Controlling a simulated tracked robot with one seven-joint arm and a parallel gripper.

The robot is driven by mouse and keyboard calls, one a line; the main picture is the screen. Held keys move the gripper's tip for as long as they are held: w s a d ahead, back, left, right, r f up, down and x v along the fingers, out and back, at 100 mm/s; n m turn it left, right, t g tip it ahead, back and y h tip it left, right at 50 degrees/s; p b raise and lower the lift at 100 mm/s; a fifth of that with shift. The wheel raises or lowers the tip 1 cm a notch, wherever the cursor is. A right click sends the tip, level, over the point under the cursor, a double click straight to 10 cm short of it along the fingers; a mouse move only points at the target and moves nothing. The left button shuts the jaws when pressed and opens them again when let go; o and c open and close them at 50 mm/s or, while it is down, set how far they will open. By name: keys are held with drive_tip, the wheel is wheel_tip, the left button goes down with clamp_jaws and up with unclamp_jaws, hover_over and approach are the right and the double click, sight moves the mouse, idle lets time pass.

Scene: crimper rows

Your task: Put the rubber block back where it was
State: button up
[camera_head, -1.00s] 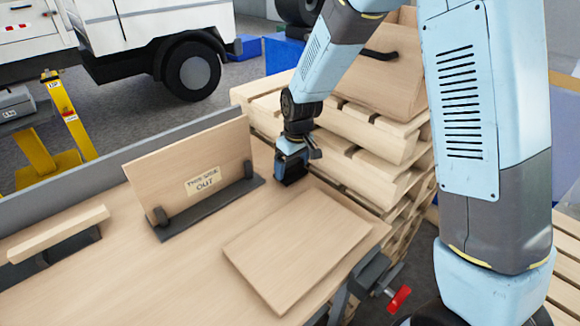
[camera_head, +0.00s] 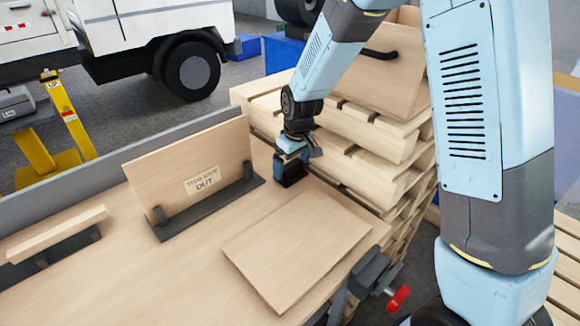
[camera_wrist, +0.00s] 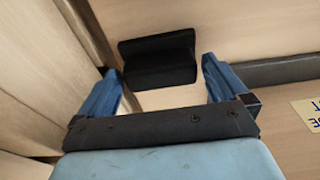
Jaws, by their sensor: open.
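The rubber block is a black block (camera_wrist: 158,61) with a ridged shape. It lies on the bench top near the back right corner. It also shows as a dark shape under my gripper in the head view (camera_head: 291,174). My gripper (camera_head: 292,158) is directly over it, pointing down. In the wrist view my gripper (camera_wrist: 162,80) has its two blue fingers spread wide, with the block ahead of and between their tips. A gap shows on both sides, so the fingers do not grip it. Part of the block is hidden by my gripper in the head view.
A wooden panel labelled "THIS SIDE OUT" (camera_head: 190,160) stands in a dark holder (camera_head: 210,212) left of my gripper. A flat board (camera_head: 298,245) lies in front. Stacked pallets (camera_head: 370,140) stand close behind and right. A red-handled clamp (camera_head: 398,298) is at the bench edge.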

sight(296, 178)
wheel_tip(296, 178, up, 11)
drive_tip(key=s+d, duration=0.1)
drive_tip(key=s+d+r+m+t, duration=0.1)
drive_tip(key=s+d+r+m, duration=0.1)
drive_tip(key=d+r, duration=0.55)
drive_tip(key=s+d+r+m+t, duration=0.1)
drive_tip(key=s+d+r+m, duration=0.2)
drive_tip(key=s+d, duration=0.7)
drive_tip(key=s+d+r+m+t+h, duration=0.1)
drive_tip(key=s+d+r+m, duration=0.3)
drive_tip(key=s+d, duration=0.6)
drive_tip(key=shift+d+r+m+t, duration=0.3)
drive_tip(key=shift+d+r+t, duration=0.1)
drive_tip(key=shift+r+t, duration=0.35)
